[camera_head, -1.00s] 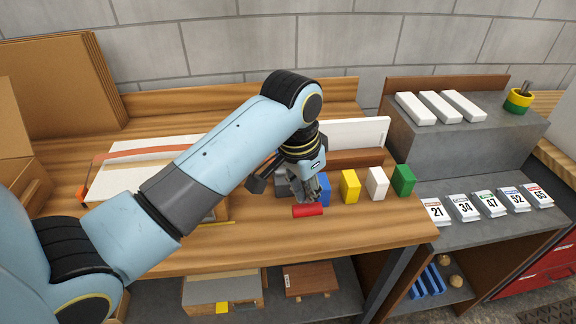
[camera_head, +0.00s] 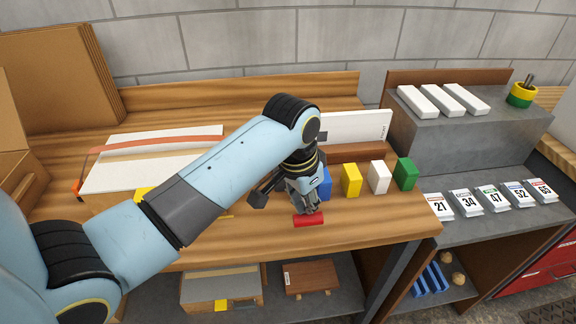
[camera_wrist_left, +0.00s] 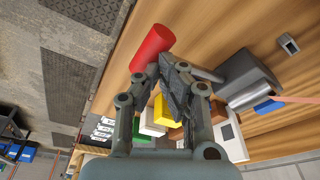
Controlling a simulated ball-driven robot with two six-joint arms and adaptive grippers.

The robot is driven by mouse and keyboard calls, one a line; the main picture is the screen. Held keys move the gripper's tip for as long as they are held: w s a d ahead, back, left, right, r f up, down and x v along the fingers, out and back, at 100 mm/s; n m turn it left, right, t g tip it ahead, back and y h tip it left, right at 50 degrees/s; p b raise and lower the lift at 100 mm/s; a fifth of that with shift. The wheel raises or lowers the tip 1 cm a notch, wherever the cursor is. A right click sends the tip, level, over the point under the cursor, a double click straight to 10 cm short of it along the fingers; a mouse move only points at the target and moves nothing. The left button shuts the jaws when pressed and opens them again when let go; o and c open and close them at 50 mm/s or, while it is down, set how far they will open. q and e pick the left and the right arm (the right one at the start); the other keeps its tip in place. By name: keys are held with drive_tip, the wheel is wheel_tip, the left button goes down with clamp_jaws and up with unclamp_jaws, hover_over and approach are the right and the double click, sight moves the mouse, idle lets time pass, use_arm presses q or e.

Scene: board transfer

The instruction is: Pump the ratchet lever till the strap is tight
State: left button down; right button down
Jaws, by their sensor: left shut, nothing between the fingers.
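The ratchet lever's red handle (camera_head: 308,220) lies near the front edge of the wooden bench in the head view. The red handle (camera_wrist_left: 153,46) also shows at the top in the left wrist view. My left gripper (camera_head: 303,208) is shut with nothing between its fingers, its tips right at the handle. In the left wrist view my fingertips (camera_wrist_left: 160,68) point at the handle's lower end; contact is unclear. A grey block-like body, likely the ratchet (camera_wrist_left: 247,78), is beside it. The orange strap (camera_head: 160,144) crosses a white board (camera_head: 150,170) on the left. My arm hides the strap's right part.
Yellow (camera_head: 352,180), white (camera_head: 378,177) and green (camera_head: 405,174) blocks stand right of the gripper, with a blue block (camera_head: 326,182) close behind it. A white panel (camera_head: 355,127) stands behind. Number cards (camera_head: 490,199) lie on the grey shelf. The bench front (camera_head: 380,232) is clear.

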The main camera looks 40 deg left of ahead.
use_arm(q)
drive_tip(key=shift+f+b, duration=0.45)
drive_tip(key=shift+f, duration=0.7)
wheel_tip(320, 180, up, 4)
drive_tip(key=p, duration=0.4)
drive_tip(key=shift+f, duration=0.2)
drive_tip(key=shift+r, duration=1.2)
wheel_tip(320, 180, up, 5)
drive_tip(key=shift+r, duration=0.15)
